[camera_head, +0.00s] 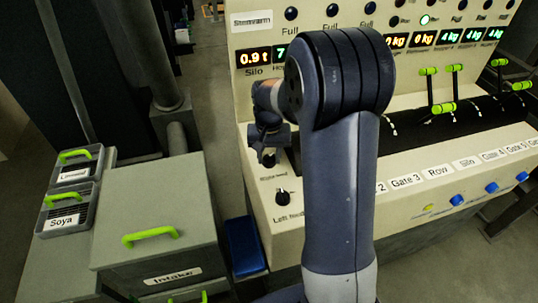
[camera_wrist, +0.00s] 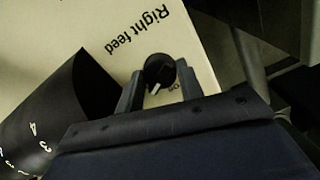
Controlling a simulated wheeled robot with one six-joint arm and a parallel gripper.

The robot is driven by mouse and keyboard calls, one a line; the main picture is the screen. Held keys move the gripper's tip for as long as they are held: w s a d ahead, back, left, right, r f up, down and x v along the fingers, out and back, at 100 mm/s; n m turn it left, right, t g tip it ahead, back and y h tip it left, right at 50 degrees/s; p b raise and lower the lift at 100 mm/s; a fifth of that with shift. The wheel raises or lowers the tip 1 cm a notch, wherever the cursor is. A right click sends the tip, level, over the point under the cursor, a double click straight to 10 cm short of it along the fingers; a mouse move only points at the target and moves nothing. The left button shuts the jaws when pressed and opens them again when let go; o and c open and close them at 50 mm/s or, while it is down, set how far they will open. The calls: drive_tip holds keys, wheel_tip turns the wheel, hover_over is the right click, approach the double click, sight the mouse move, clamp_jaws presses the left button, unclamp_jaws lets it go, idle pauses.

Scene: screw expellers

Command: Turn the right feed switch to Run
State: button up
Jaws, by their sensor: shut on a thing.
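The right feed switch (camera_wrist: 159,68) is a round black knob with a white pointer line, beside the printed "Right feed" label (camera_wrist: 139,35) on the cream panel. In the wrist view its pointer aims down and slightly left; small print beside it is partly covered and hard to read. My gripper (camera_wrist: 159,84) has one finger on each side of the knob and is shut on it. In the head view my gripper (camera_head: 269,150) is at the left end of the console, where my arm partly hides it. The left feed switch (camera_head: 282,196) is a similar black knob nearer the front.
The console (camera_head: 410,190) carries gate labels, blue buttons (camera_head: 456,200) and green-handled levers (camera_head: 443,107) to the right. A grey Intake box (camera_head: 160,215) with green handles and a Soya bin (camera_head: 66,222) stand at left. A dark curved scale (camera_wrist: 50,120) lies close to my gripper.

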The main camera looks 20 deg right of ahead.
sight(269, 156)
idle(0.4)
drive_tip(key=o, duration=1)
wheel_tip(269, 156, up, 11)
drive_tip(key=shift+f, duration=0.1)
wheel_tip(269, 156, down, 11)
drive_tip(key=shift+r, duration=0.2)
drive_tip(key=shift+f, duration=0.2)
idle(0.4)
